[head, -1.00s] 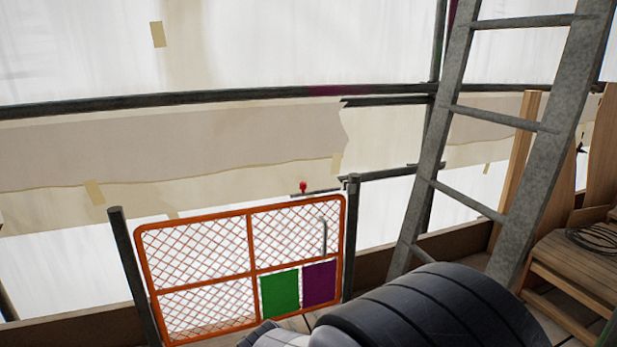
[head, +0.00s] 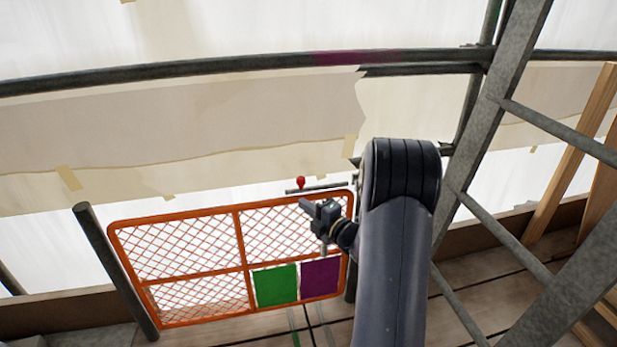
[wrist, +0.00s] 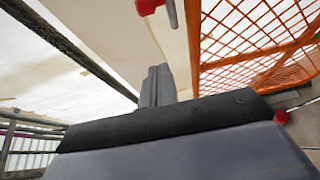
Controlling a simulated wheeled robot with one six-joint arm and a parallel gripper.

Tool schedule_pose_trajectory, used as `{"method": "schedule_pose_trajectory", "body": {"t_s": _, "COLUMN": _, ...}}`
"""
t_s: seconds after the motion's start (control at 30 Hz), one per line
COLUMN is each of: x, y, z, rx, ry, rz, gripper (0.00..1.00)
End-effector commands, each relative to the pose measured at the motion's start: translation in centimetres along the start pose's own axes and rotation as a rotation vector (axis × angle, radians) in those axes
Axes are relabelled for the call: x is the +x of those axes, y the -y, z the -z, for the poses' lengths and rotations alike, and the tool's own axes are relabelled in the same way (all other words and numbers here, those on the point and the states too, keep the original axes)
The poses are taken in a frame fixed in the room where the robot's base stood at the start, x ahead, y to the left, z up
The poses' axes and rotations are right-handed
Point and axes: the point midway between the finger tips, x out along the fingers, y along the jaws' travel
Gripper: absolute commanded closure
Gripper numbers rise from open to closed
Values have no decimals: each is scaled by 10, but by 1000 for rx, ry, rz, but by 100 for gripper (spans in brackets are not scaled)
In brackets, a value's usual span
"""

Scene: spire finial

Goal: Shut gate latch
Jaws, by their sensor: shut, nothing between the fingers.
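The orange mesh gate (head: 238,232) stands between two dark posts in the head view, with a green panel (head: 275,285) and a purple panel (head: 320,278) low on its right side. The latch, a thin bar with a red knob (head: 301,183), lies just above the gate's top right corner. My gripper (head: 304,203) is shut and empty, in front of the gate's upper right part, a little below the red knob. In the wrist view my gripper (wrist: 157,84) points up beside the gate mesh (wrist: 240,30), and a red knob (wrist: 150,5) shows at the top edge.
A dark rail (head: 230,72) runs across pale sheeting behind. Wooden planks (head: 575,150) stand at the far right. A dark post (head: 115,270) stands at the gate's left.

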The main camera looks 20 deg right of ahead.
Motion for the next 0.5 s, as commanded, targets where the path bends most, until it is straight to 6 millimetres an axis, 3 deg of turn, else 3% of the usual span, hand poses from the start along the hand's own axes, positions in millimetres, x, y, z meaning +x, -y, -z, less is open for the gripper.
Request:
{"method": "schedule_pose_trajectory", "body": {"t_s": 0.17, "x": 15, "y": 1, "z": 0, "rx": -7, "ry": -6, "rz": -6, "gripper": 100}}
{"method": "schedule_pose_trajectory", "body": {"t_s": 0.5, "x": 86, "y": 1, "z": 1, "rx": -5, "ry": -6, "rz": -6, "gripper": 100}}
